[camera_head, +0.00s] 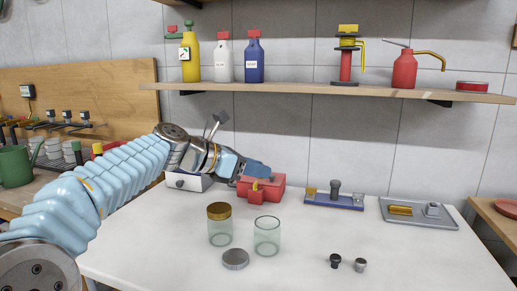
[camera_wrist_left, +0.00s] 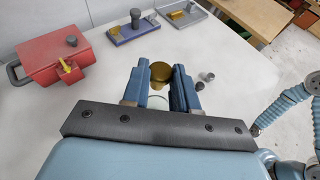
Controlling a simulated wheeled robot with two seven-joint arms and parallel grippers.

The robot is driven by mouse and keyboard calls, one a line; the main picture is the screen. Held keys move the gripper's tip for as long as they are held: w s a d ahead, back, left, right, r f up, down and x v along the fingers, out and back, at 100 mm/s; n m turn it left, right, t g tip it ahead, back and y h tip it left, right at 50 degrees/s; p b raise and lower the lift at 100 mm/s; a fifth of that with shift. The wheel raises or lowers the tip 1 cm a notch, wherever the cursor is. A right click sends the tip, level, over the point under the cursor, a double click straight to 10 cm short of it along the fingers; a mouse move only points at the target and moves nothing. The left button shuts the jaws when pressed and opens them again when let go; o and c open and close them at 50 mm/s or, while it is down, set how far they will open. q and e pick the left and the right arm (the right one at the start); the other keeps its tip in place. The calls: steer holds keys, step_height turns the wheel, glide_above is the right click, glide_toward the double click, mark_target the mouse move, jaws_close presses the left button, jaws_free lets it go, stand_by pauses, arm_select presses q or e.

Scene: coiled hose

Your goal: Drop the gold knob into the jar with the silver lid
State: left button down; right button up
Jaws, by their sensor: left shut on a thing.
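My left gripper (camera_head: 262,171) is raised above the table, in front of the red box in the head view. In the left wrist view its fingers (camera_wrist_left: 161,82) are shut on the gold knob (camera_wrist_left: 160,72). The head view does not clearly show the knob. An open, empty glass jar (camera_head: 267,236) stands upright on the table, below the gripper in the picture. The silver lid (camera_head: 235,259) lies flat, apart from it. A pale glass edge (camera_wrist_left: 157,99) shows between the fingers; I cannot tell which jar. My right gripper is not in view.
A glass jar with a gold lid (camera_head: 219,211) stands close left of the open jar. A dark knob (camera_head: 335,260) and a grey knob (camera_head: 360,265) lie to the right. Behind are a red box (camera_head: 271,186), blue rack (camera_head: 335,201) and grey tray (camera_head: 420,222). The front right table is clear.

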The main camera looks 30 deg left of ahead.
arm_select(q)
step_height(320, 180, down, 6)
steer(key=b, duration=0.5)
steer(key=c, duration=0.8)
jaws_free()
steer(key=v, duration=1.4)
steer(key=shift+d+p, duration=0.1)
steer(key=shift+p, duration=0.25)
